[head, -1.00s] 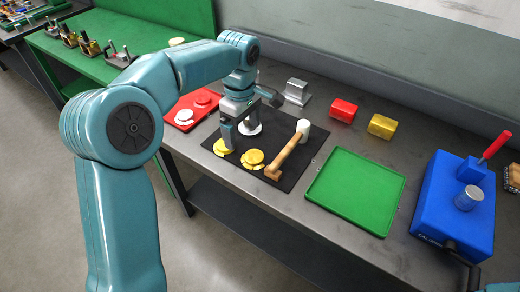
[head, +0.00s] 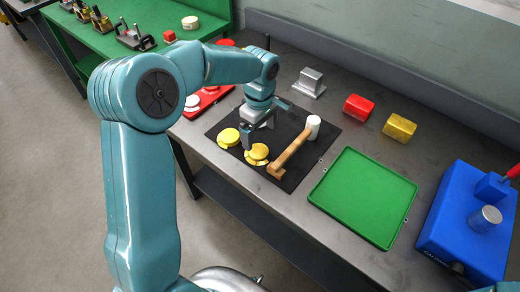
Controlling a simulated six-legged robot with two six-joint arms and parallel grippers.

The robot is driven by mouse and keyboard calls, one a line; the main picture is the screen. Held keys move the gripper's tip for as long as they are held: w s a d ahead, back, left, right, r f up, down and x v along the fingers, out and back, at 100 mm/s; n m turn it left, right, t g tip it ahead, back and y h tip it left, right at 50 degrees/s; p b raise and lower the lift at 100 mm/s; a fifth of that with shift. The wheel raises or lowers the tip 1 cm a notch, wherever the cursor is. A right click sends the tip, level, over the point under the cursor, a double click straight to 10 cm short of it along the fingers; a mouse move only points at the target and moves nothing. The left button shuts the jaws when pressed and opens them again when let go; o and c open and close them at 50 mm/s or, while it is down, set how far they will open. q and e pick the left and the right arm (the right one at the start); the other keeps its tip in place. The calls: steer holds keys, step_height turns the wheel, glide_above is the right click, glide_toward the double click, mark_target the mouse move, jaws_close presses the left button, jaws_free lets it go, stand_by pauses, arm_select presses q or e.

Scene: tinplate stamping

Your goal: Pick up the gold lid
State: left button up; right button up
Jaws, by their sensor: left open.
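Two round gold lids lie on the black mat (head: 217,118). The left gold lid (head: 228,138) is nearer the mat's left edge. My left gripper (head: 264,132) is open and points down over the mat. One finger is just behind the right gold lid in the picture; I cannot tell its exact height. No lid is between the fingers as far as I see. My right gripper is out of view.
A hammer (head: 291,153) with a pale head lies on the mat right of the lids. A green tray (head: 362,196) is empty to the right. Red (head: 358,107) and gold (head: 399,127) blocks stand behind. A blue machine (head: 466,222) is at far right. A red tray (head: 212,96) lies beyond the mat.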

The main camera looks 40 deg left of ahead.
mark_target(258, 152)
arm_select(q)
steer(key=shift+a+f, duration=0.1)
steer(key=shift+f, duration=0.65)
steer(key=shift+s+f, duration=0.3)
steer(key=shift+s, duration=0.2)
steer(key=f, duration=0.2)
steer(key=w+f+p, duration=0.1)
steer(key=f, duration=0.1)
steer(key=shift+f, duration=0.15)
steer(key=shift+s+a+f, duration=0.1)
steer(key=shift+f, duration=0.25)
steer(key=shift+s+f, duration=0.1)
steer(key=shift+s, duration=0.05)
steer(key=c, duration=0.4)
steer(key=shift+f, duration=0.1)
steer(key=c, duration=0.5)
steer(key=shift+c, duration=1.1)
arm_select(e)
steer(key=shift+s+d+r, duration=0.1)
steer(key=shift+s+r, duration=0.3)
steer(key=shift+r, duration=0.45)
